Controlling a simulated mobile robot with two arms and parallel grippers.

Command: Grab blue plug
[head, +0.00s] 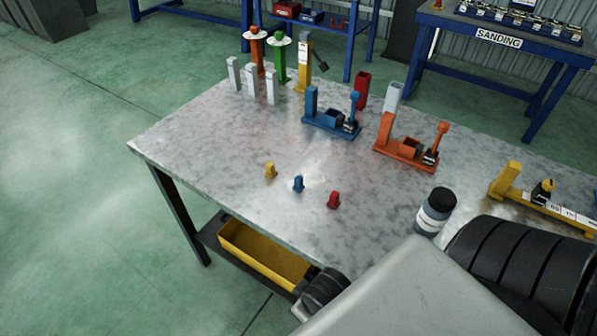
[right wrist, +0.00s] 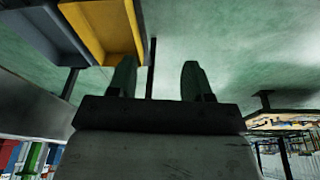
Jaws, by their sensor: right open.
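The small blue plug (head: 298,184) stands on the grey metal table (head: 215,150) in the head view. It is between a yellow plug (head: 270,171) on its left and a red plug (head: 333,200) on its right, apart from both. My right gripper (right wrist: 157,82) shows in the right wrist view with its two dark fingers apart and nothing between them. No blue plug shows in that view. My left gripper is not in view.
Blue (head: 331,121) and orange (head: 402,155) fixtures stand farther back, with several upright posts at back left. A dark jar (head: 436,211) stands right of the plugs. A yellow bin (head: 262,255) sits below the table's front edge. The tabletop left of the plugs is clear.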

